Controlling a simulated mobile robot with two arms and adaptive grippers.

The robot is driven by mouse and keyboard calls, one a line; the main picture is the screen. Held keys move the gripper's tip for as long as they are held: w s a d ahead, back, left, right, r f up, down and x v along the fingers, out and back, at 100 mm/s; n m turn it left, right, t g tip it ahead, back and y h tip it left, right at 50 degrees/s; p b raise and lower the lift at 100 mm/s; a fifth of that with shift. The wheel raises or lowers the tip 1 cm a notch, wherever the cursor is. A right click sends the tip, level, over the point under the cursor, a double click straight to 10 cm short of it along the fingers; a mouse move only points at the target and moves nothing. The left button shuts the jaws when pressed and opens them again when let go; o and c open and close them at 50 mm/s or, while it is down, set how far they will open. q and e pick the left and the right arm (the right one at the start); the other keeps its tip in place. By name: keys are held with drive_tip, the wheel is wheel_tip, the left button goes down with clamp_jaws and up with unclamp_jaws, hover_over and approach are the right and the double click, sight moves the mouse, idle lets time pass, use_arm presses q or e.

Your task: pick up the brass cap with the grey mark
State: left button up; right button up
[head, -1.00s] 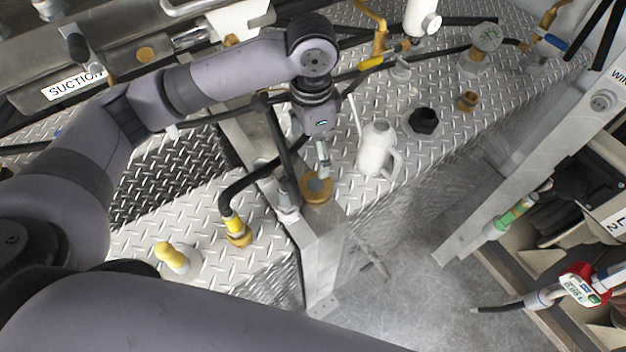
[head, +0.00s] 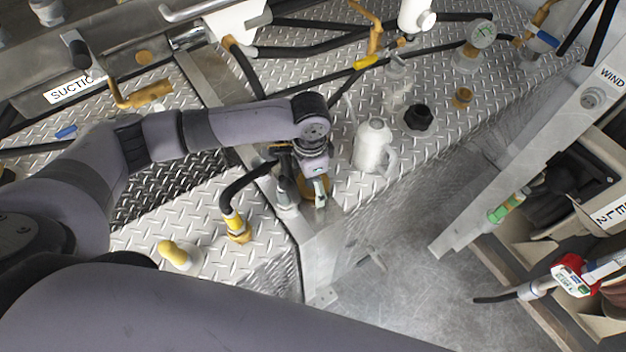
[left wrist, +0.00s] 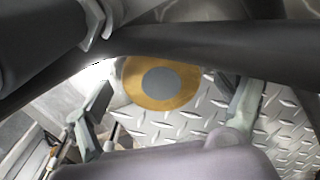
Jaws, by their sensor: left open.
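The brass cap with the grey mark (left wrist: 160,83) shows in the left wrist view as a brass ring around a round grey disc, at the upper middle. My left gripper (left wrist: 168,108) is open and empty, with one finger to each side of the cap in that view. In the head view the left gripper (head: 319,192) is over the cap at the corner of the tread plate and hides most of it. I cannot tell how much height is left between fingertips and cap. My right gripper is not in view.
A white jug (head: 374,146) stands close right of the gripper. A black hex cap (head: 418,117) and another brass fitting (head: 463,98) are farther right. A black hose with a yellow collar (head: 236,226) is at left. A dark hose (left wrist: 210,45) crosses the wrist view.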

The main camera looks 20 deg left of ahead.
use_arm(q)
drive_tip(key=shift+c, duration=0.5)
drive_tip(key=c, duration=1.2)
